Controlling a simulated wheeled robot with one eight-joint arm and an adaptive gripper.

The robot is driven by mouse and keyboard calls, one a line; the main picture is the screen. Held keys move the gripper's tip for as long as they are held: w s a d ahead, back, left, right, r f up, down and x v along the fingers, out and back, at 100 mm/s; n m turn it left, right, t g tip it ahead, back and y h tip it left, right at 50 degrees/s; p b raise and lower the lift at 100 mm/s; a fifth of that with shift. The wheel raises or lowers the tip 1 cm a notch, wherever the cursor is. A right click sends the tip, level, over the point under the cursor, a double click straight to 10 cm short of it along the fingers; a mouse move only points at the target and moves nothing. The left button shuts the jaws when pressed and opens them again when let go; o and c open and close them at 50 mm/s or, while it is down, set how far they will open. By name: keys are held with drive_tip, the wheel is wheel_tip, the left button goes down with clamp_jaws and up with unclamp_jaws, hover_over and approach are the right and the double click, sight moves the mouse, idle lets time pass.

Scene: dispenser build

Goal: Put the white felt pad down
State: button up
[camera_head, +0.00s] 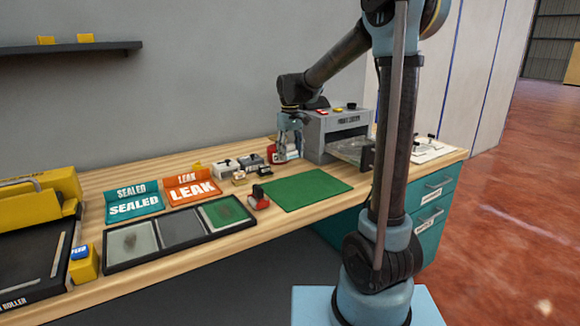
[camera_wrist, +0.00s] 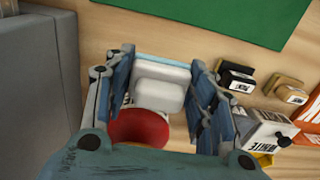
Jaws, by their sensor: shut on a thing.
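My gripper (camera_head: 289,142) is over the back of the wooden bench, just left of a grey machine. In the wrist view my gripper (camera_wrist: 160,88) has its fingers on either side of a white, rounded block-like pad (camera_wrist: 160,82) and is shut on it. The pad also shows as a small white patch (camera_head: 292,154) below the fingers in the head view. A red round thing (camera_wrist: 138,128) lies close by the pad, partly hidden by my gripper. I cannot tell whether the pad touches the bench.
A green mat (camera_head: 305,189) lies clear in front. A three-part tray (camera_head: 180,229) sits at the front left. SEALED (camera_head: 133,203) and LEAK (camera_head: 191,188) pieces stand behind it. Small blocks (camera_head: 228,166) are left of my gripper. The grey machine (camera_head: 337,133) stands close right.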

sight(290, 170)
drive_tip(key=shift+f, duration=2.5)
drive_tip(key=shift+s+d+f, duration=0.1)
drive_tip(key=shift+s+f, duration=0.1)
drive_tip(key=shift+f, duration=0.05)
drive_tip(key=shift+s+f, duration=0.15)
drive_tip(key=shift+s, duration=0.1)
drive_tip(key=shift+c, duration=1.1)
drive_tip(key=o, duration=1.1)
drive_tip(key=shift+c, duration=0.2)
drive_tip(key=shift+o, duration=1.3)
drive_tip(key=shift+w+f, duration=0.55)
drive_tip(key=shift+w, duration=0.05)
drive_tip(key=shift+s+r, duration=0.25)
drive_tip(key=shift+r, duration=0.05)
